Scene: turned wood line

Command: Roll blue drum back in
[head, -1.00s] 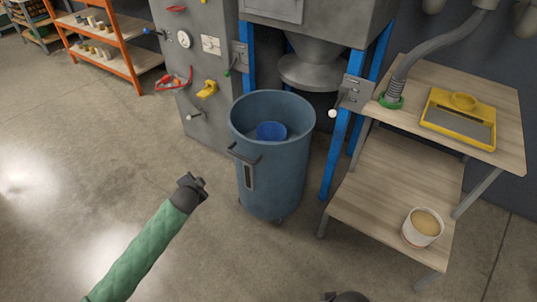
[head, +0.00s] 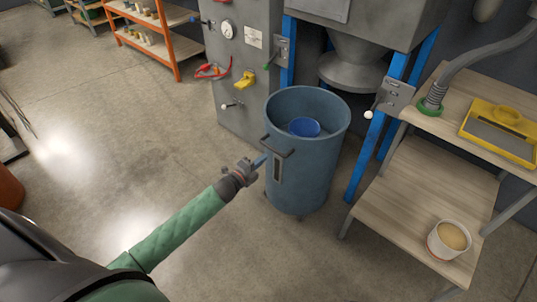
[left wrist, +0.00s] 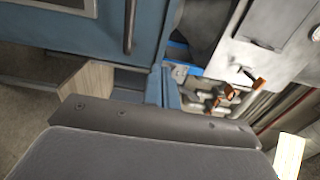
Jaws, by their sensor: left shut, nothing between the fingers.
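The blue drum (head: 315,178), open at the top, stands upright on the floor in the head view, in front of the cone of the grey machine. A dark handle (head: 279,150) sits on its near left side above a narrow slot, and a brighter blue round thing (head: 303,126) shows inside. My left gripper (head: 259,161) is shut and empty, its tips close to the drum's left side just below the handle; I cannot tell whether they touch. In the left wrist view the drum's blue wall (left wrist: 80,30) fills the upper left. My right gripper is not in view.
The machine's cone (head: 355,65) hangs behind the drum between blue legs (head: 368,150). A wooden two-level bench (head: 420,190) stands close on the right, with a white tub (head: 449,240) and a yellow tray (head: 500,131). A lever panel (head: 245,45) stands behind left.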

